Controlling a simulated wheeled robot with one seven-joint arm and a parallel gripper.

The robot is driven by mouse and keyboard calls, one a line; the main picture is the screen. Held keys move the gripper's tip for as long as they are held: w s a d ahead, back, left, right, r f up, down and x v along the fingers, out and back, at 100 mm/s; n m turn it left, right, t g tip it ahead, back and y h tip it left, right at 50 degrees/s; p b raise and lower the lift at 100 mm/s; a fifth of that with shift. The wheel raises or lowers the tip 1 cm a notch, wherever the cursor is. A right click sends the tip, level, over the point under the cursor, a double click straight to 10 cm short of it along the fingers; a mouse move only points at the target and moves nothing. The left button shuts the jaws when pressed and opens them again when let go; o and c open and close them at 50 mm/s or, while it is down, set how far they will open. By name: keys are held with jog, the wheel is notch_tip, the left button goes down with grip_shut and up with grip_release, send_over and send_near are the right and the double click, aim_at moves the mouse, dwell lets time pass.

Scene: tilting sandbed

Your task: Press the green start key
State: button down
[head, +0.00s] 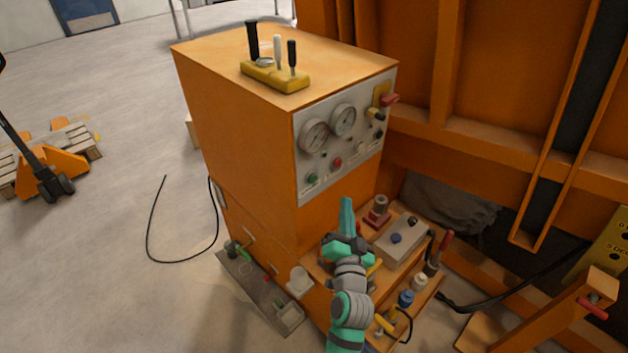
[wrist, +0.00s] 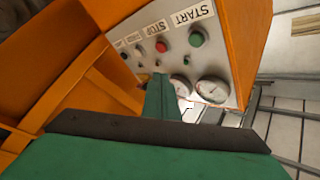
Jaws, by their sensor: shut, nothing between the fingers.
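The green start key (head: 312,178) is a round button low on the left of the grey control panel (head: 311,189) on the orange cabinet. In the wrist view the green start key (wrist: 196,39) sits beside a "START" label, and the panel appears upside down. My gripper (head: 346,202) is shut and empty, its fingers pointing up in front of the panel's lower part. In the wrist view my gripper (wrist: 162,84) is below and left of the green key. I see no contact with it.
The red stop button (head: 337,162) is right of the green key. Two gauges (head: 314,136) are above. A yellow tool holder (head: 275,76) stands on the cabinet top. A cluttered shelf with a grey box (head: 401,246) lies below the panel.

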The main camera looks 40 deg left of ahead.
aim_at(312, 179)
jog(key=a, duration=0.8)
jog(key=shift+w+a, duration=0.3)
jog(key=shift+w, duration=0.15)
jog(key=shift+s+a, duration=0.15)
jog(key=shift+s, duration=0.05)
jog(key=shift+w+d, duration=0.2)
jog(key=shift+d, duration=0.05)
dwell(1.1)
jog(key=shift+a, duration=0.1)
jog(key=shift+s+a, duration=0.1)
jog(key=shift+s, duration=0.1)
jog(key=shift+w+a, duration=0.35)
jog(key=shift+w, duration=0.05)
dwell(0.8)
